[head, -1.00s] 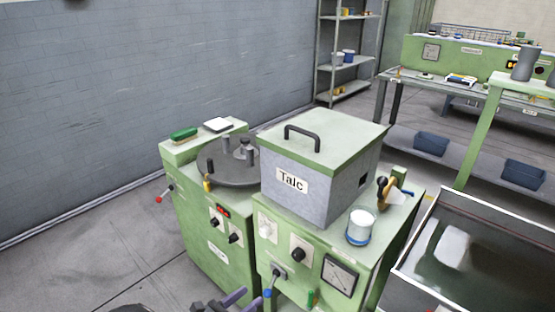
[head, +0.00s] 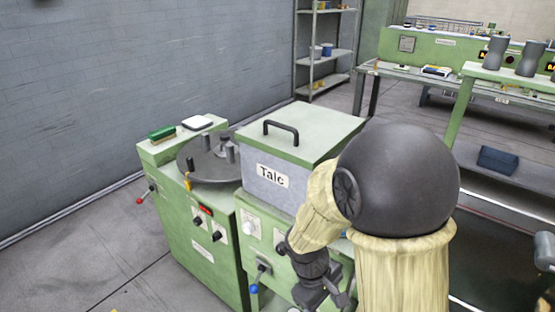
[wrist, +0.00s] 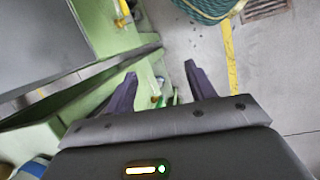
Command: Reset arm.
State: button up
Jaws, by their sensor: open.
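My gripper (wrist: 160,72) shows in the wrist view with its two purple fingers apart and nothing between them. Beyond the fingers lie the green machine frame and the grey floor. In the head view my arm is folded up high at the right. It covers the front right of the green extruder machine (head: 198,235) and the area beside the Talc box (head: 250,165). The gripper's fingers cannot be made out in the head view.
A green brush (head: 162,132) and a round dark turntable (head: 205,170) are on the machine's left part. A shelf rack (head: 325,50) and green workbench (head: 450,60) stand behind.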

jog(key=d+r+m+t+y+p, duration=0.1)
jog(key=r+m+p, duration=0.3)
jog(key=r+p, duration=0.4)
jog(key=d+r+m+t+y+p, duration=0.2)
jog(key=r+p, duration=0.7)
jog(key=r, duration=0.5)
jog(key=d+m, duration=0.1)
jog(key=m, duration=0.1)
jog(key=shift+s+d+m+t, duration=0.25)
jog(key=shift+d+m+t, duration=0.05)
jog(key=shift+d+m, duration=0.1)
dwell(2.6)
